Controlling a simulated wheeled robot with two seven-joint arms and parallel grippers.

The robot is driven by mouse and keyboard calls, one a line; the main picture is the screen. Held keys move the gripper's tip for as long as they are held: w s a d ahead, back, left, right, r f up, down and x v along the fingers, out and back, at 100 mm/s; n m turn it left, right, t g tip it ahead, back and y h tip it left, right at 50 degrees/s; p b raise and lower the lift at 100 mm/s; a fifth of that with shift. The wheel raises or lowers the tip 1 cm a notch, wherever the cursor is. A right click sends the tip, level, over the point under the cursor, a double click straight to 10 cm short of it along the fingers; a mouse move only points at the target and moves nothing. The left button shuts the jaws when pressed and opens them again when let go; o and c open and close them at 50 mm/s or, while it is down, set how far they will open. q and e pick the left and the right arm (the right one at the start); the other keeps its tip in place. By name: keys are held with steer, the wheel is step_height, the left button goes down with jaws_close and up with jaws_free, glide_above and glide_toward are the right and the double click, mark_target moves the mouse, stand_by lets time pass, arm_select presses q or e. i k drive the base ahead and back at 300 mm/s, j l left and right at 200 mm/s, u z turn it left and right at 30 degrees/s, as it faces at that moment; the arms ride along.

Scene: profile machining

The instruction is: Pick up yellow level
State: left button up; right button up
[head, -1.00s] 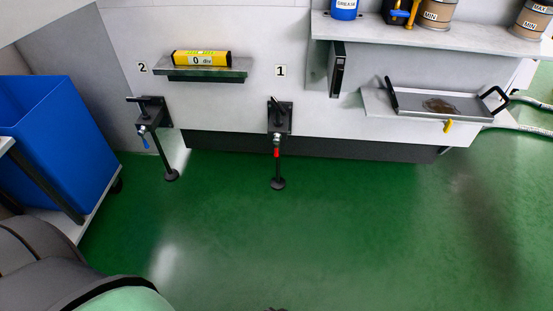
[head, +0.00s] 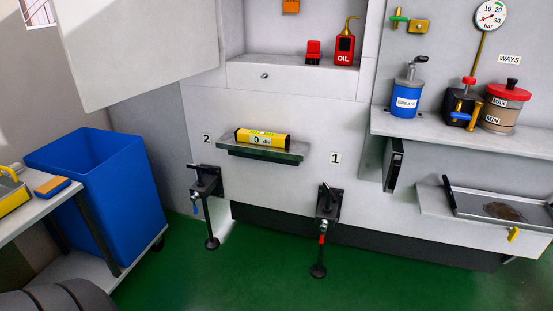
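The yellow level (head: 262,138) is a yellow bar with black ends and a white "0 div" label. It lies lengthwise on a small metal shelf (head: 291,154) on the grey machine front, just right of the number 2 mark. Nothing covers it. Neither of my grippers shows in the head view.
A blue bin (head: 105,190) and a cart stand left. A tray (head: 500,208) and a shelf with a grease can (head: 405,95) are right. Green floor is clear in front.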

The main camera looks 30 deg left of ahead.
mark_target(275, 140)
steer(key=i+l, duration=0.1)
steer(key=i, duration=0.25)
steer(key=i+l+u, duration=0.15)
steer(key=i+u, duration=0.3)
steer(key=i+l+u, duration=0.25)
steer(key=u, duration=0.15)
